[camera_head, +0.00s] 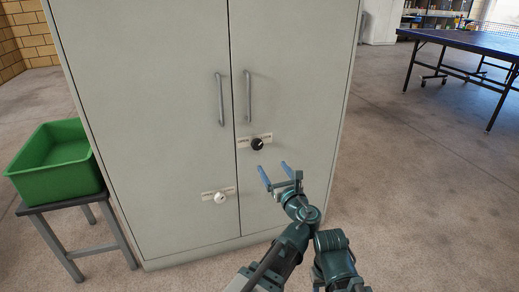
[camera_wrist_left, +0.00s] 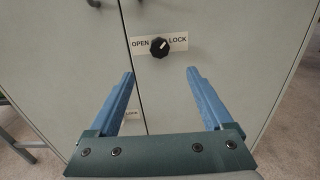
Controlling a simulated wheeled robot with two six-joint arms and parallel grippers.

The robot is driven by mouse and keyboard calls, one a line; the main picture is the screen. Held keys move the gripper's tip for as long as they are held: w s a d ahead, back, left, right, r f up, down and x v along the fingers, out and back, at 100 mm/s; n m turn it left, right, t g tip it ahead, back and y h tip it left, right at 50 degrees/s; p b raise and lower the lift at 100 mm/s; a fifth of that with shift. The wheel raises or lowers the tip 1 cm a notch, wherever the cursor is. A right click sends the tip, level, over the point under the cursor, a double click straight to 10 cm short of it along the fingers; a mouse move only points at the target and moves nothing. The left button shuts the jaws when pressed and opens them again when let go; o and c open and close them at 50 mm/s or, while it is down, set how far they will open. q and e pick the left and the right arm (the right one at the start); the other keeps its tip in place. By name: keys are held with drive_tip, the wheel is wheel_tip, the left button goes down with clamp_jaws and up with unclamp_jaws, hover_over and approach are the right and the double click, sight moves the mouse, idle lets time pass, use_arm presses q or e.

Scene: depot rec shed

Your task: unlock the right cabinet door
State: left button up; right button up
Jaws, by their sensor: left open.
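The grey cabinet's right door (camera_head: 288,70) is closed, flush with the left door (camera_head: 150,90). On it is a round black knob (camera_head: 257,144) on a white label, below the vertical handle (camera_head: 248,97). In the left wrist view the label reads OPEN on the left and LOCK on the right of the knob (camera_wrist_left: 159,47); its white mark points up and right, toward the LOCK side. My left gripper (camera_head: 273,170) is open and empty, below and in front of the knob, apart from it. My right gripper is not in view.
The left door has its own handle (camera_head: 220,99) and a white knob (camera_head: 220,198) on a label lower down. A green bin (camera_head: 55,175) sits on a stool at the left. A blue table (camera_head: 465,42) stands at the back right. Floor right of the cabinet is clear.

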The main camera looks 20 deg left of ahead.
sight(258, 146)
use_arm(q)
drive_tip(key=x, duration=1.3)
drive_tip(key=shift+w+a, duration=0.25)
drive_tip(key=shift+a, duration=0.05)
clamp_jaws()
